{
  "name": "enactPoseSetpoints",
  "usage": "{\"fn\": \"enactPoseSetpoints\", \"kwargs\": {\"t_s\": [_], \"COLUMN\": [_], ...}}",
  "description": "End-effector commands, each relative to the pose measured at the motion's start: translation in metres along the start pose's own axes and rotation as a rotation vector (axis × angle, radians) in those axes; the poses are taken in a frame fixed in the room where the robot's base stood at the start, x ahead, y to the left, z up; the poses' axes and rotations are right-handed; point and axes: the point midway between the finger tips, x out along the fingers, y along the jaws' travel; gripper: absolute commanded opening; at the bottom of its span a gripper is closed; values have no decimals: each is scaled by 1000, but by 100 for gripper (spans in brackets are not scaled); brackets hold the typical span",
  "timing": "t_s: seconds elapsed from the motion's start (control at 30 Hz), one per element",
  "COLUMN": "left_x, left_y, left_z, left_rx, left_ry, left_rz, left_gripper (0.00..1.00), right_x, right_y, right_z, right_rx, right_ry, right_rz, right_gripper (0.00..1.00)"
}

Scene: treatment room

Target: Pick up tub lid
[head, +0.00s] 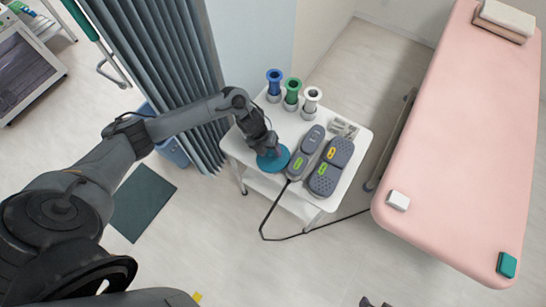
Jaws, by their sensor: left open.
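The tub lid is most likely the round teal-blue disc (283,161) on the front left part of the small white table. My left gripper (270,150) is right above it, open, with its fingers pointing down over the disc and hiding part of it. I cannot tell whether the fingers touch it. A small dark tip at the bottom edge seems to be my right gripper (374,303); nearly all of it is out of view.
Grey foot pedals (330,166) stand close right of the disc on the white table (355,152). Blue, green and white spools (292,91) stand at its back. A grey curtain (170,60) hangs at left; a pink couch (465,130) is at right.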

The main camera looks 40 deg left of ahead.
Motion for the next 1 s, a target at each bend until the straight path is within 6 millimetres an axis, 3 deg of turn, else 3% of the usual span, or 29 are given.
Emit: {"fn": "enactPoseSetpoints", "kwargs": {"t_s": [0.27,0.67,1.0], "left_x": [3,3,1], "left_y": [0,0,0], "left_z": [0,0,-1], "left_rx": [0,0,1], "left_ry": [0,0,0], "left_rz": [0,0,0], "left_gripper": [58,0,0], "right_x": [1,1,0], "right_y": [1,3,1], "right_z": [1,1,1], "right_rx": [-5,-11,-5], "right_ry": [-2,-3,-2], "right_rz": [4,9,4], "right_gripper": [43,43,43]}}
